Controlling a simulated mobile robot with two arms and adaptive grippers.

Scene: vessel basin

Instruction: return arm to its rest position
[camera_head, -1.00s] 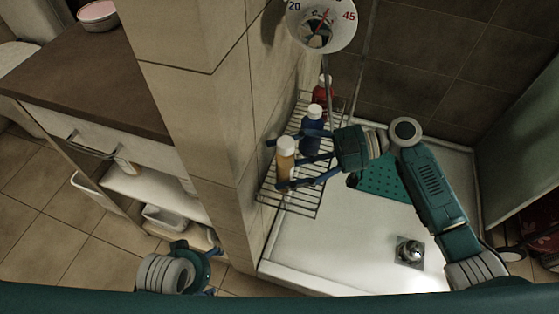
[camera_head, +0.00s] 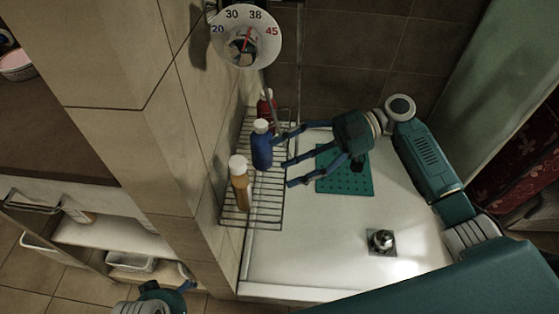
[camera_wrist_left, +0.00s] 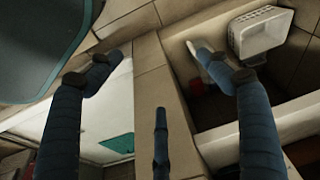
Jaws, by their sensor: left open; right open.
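My right gripper (camera_head: 287,163) is open and empty over the shower tray, with its fingers spread and pointing left toward the wire rack (camera_head: 265,210). On the rack stand an orange bottle (camera_head: 241,190), a blue bottle (camera_head: 262,150) and a red bottle (camera_head: 266,110), all upright. The upper fingertip is close to the blue bottle; I cannot tell whether it touches. My left gripper (camera_wrist_left: 150,60) is open and empty in the left wrist view. In the head view only part of it shows at the bottom left, in front of the low cabinet.
A tiled wall corner (camera_head: 150,135) stands between the cabinet (camera_head: 110,235) and the shower tray (camera_head: 300,262). A temperature dial (camera_head: 262,50) hangs above the rack. A green mat (camera_head: 352,183) and a drain (camera_head: 382,240) lie in the tray. A white basket (camera_wrist_left: 262,35) shows in the left wrist view.

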